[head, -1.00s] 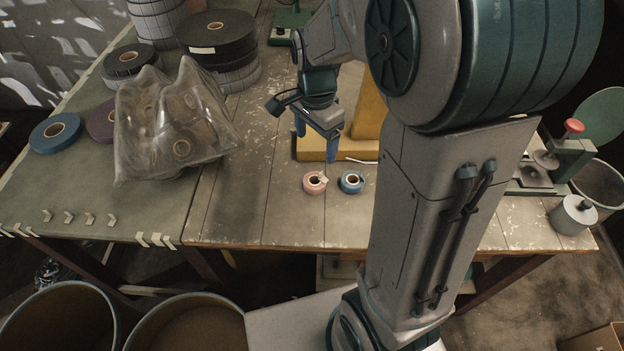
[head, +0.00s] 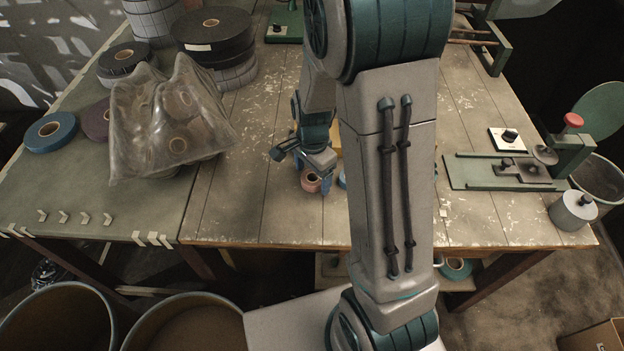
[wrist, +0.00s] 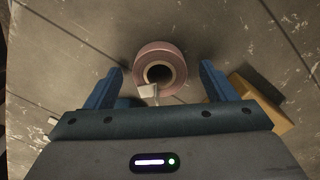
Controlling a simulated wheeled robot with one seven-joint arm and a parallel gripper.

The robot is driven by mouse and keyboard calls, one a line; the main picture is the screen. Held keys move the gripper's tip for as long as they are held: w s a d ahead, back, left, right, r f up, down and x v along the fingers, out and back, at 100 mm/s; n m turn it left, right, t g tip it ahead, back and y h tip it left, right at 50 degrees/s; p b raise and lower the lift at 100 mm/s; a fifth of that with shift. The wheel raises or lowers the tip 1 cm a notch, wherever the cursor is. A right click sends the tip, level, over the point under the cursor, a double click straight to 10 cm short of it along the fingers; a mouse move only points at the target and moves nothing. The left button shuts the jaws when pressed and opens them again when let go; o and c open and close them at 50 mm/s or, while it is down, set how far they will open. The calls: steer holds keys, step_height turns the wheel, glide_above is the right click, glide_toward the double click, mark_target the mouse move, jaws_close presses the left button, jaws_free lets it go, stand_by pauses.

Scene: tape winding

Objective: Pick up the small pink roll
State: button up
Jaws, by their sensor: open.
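The small pink roll (head: 310,183) lies on the wooden table at the front middle, partly hidden by my gripper. In the wrist view the pink roll (wrist: 176,54) shows its dark core hole and a pale loose tape tab. My gripper (wrist: 160,72) is open, with one blue finger to each side of the roll in the picture and nothing held. In the head view my gripper (head: 313,174) is just above or around the roll; I cannot tell if a finger touches it. The small blue roll (head: 342,181) is beside it, mostly hidden by my arm.
A clear bag of rolls (head: 165,125) stands left on the green mat, with large black rolls (head: 215,35) behind. A yellow block (wrist: 262,102) is close to my right finger in the wrist view. A green press (head: 510,170) stands at the right. The table front is clear.

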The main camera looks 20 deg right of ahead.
steer(key=shift+f, duration=0.25)
steer(key=c, duration=1.1)
steer(key=shift+r, duration=0.1)
